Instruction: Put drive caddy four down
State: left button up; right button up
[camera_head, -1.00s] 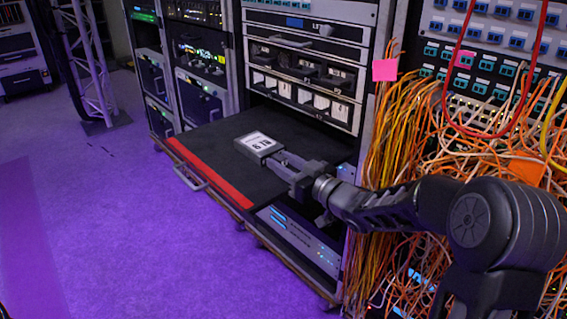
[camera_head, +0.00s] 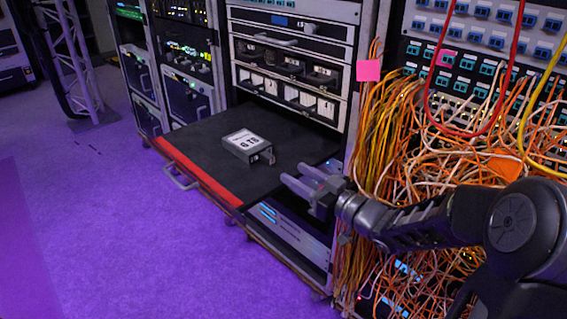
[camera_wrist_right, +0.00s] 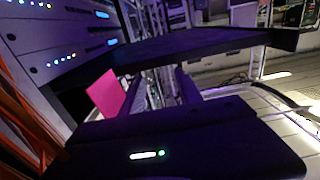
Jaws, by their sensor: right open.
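The drive caddy (camera_head: 248,147) is a small grey box with a white label reading "6 TB". It lies flat on the black pull-out shelf (camera_head: 200,135), with a small latch or handle on its near right side. My right gripper (camera_head: 294,174) is open and empty, to the right of and nearer than the caddy, clear of it by the shelf's right edge. In the right wrist view the dark shelf (camera_wrist_right: 170,52) shows but the caddy cannot be made out. My left gripper is not in view.
A red strip (camera_head: 205,182) and a metal handle (camera_head: 180,178) mark the shelf's front edge. Dense orange and yellow cables (camera_head: 400,160) hang right beside my right arm, with a pink tag (camera_head: 369,70) above. Purple floor (camera_head: 110,230) is clear at left.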

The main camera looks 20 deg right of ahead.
jog(key=shift+v, duration=1.1)
jog(key=s+a+f+m+g+h, duration=0.1)
jog(key=a+f+m+g+h, duration=0.3)
jog(key=f, duration=1)
jog(key=s+a+f+m+g+y, duration=0.15)
jog(key=a+f, duration=0.35)
jog(key=f, duration=0.8)
jog(key=s+a+f+g, duration=0.5)
jog(key=s+f, duration=0.3)
jog(key=s, duration=0.3)
jog(key=s+a+f+m+g, duration=0.1)
jog(key=s+a+f+g, duration=0.4)
jog(key=s+f, duration=0.3)
jog(key=s+a, duration=0.1)
jog(key=s, duration=0.3)
jog(key=shift+a+f, duration=0.25)
jog(key=shift+a, duration=0.1)
jog(key=shift+h, duration=0.25)
